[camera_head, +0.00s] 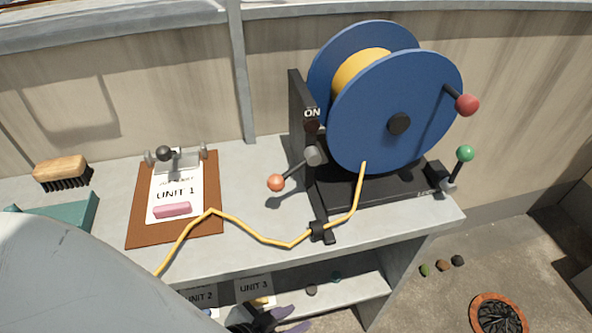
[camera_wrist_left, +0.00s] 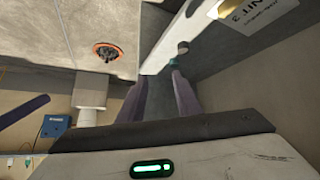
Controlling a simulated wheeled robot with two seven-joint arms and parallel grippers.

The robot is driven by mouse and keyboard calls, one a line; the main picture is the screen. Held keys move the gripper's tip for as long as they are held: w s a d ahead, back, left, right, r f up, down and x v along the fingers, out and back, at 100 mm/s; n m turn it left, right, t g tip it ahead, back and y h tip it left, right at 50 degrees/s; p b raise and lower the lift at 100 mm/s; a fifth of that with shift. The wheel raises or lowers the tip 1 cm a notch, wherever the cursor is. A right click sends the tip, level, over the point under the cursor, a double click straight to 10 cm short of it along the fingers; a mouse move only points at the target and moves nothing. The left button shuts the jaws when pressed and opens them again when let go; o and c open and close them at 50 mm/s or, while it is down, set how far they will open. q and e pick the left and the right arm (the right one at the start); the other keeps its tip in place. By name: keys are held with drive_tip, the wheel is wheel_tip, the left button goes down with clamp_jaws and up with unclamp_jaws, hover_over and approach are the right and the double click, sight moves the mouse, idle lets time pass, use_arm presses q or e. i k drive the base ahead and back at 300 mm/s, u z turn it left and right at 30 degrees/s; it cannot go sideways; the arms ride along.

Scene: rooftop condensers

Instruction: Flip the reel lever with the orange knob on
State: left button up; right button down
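The blue reel (camera_head: 395,100) with a yellow core stands on the bench. Its lever has an orange knob (camera_head: 276,183) and a grey pivot (camera_head: 313,155) on the reel stand's left side. The lever points down and left, away from the ON label (camera_head: 312,113) above it. A dark round spot sits just under that label. My left gripper (camera_head: 293,318) is low in the head view, by the lower shelf and well below the knob. In the left wrist view its two fingers (camera_wrist_left: 158,88) are apart with nothing between them. My right gripper is not in view.
The reel also has a red-knobbed crank (camera_head: 467,105) and a green-knobbed lever (camera_head: 465,153). A yellow cord (camera_head: 255,236) crosses the bench through a black guide (camera_head: 322,232). A clipboard (camera_head: 145,226), brush (camera_head: 61,170) and teal object (camera_head: 75,214) lie left. The lower shelf (camera_head: 345,288) holds cards and small items.

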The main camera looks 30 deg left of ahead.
sight(276, 183)
drive_tip(key=u, duration=2.45)
drive_tip(key=k, duration=0.95)
drive_tip(key=z, duration=1.95)
